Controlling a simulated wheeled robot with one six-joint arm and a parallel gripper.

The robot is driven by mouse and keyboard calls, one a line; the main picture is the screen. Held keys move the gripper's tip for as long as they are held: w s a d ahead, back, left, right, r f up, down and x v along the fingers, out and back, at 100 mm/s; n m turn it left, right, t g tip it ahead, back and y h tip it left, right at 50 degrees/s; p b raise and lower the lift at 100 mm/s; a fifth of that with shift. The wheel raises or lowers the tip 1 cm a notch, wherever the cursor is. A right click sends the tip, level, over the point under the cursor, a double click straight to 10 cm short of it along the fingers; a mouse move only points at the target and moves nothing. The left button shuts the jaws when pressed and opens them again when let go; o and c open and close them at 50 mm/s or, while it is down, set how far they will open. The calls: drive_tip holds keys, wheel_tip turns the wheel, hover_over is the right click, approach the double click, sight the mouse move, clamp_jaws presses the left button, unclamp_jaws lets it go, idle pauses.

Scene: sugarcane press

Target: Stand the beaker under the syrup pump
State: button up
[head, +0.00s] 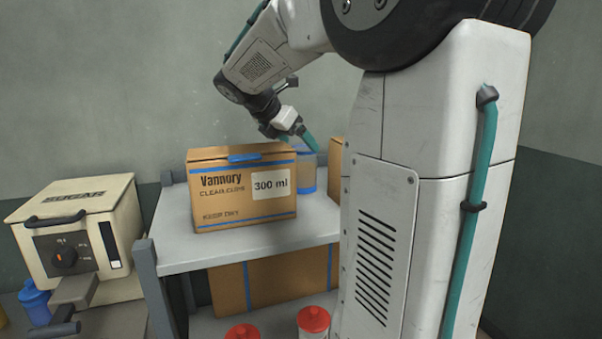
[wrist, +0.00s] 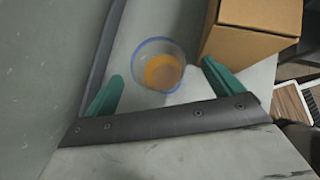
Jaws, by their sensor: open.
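The beaker (wrist: 160,62) is a round, clear cup with a blue rim, seen from above in the wrist view. Orange-brown color shows inside it. In the head view a bluish part of the beaker (head: 307,172) shows behind the front carton on the grey shelf. My gripper (head: 298,141) is open above the beaker, teal fingers pointing down. In the wrist view the fingers lie to either side of the beaker, apart from it. I cannot make out a syrup pump in either view.
Another carton (wrist: 252,28) stands close beside the beaker. A cream sugar machine (head: 80,235) and a blue bottle (head: 36,300) are at left. Red-lidded containers (head: 313,320) sit below.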

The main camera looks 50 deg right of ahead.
sight(304, 147)
drive_tip(key=x, duration=0.4)
drive_tip(key=shift+d+f, duration=0.15)
drive_tip(key=shift+d, duration=0.15)
drive_tip(key=c, duration=1.5)
drive_tip(key=shift+c, duration=0.8)
drive_tip(key=shift+w, duration=0.1)
